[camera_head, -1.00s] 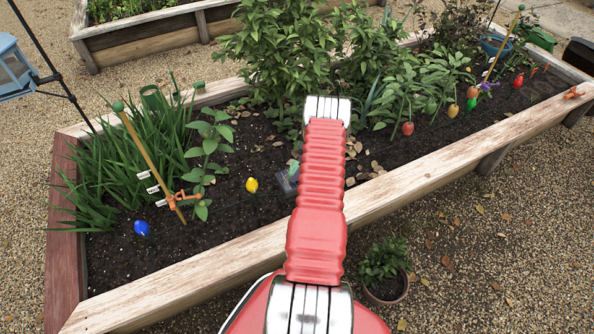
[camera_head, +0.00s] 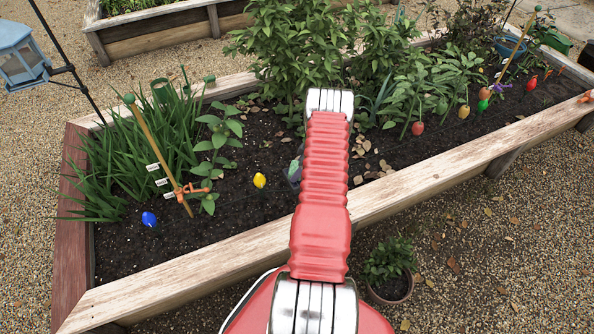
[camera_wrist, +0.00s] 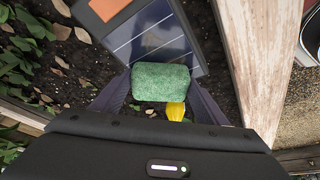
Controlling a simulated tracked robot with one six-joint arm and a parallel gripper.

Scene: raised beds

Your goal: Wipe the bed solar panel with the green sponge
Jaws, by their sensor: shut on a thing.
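My gripper (camera_wrist: 160,84) is shut on the green sponge (camera_wrist: 160,76), a rough rectangular block held between two dark fingers in the wrist view. The solar panel (camera_wrist: 148,38), dark blue with pale lines and a grey frame, lies just beyond the sponge. The sponge overlaps the panel's near edge in the picture; I cannot tell whether they touch. An orange-brown patch (camera_wrist: 108,8) shows at the panel's upper left. In the head view my red arm hides the sponge and most of what lies behind it.
A wooden bed rim (camera_wrist: 245,55) runs right of the panel; it also crosses the head view (camera_head: 430,175). A yellow egg-shaped thing (camera_wrist: 176,111) is below the sponge. Leafy plants (camera_wrist: 20,50) stand left. A stake (camera_head: 158,150) and blue ornament (camera_head: 149,219) stand in the soil.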

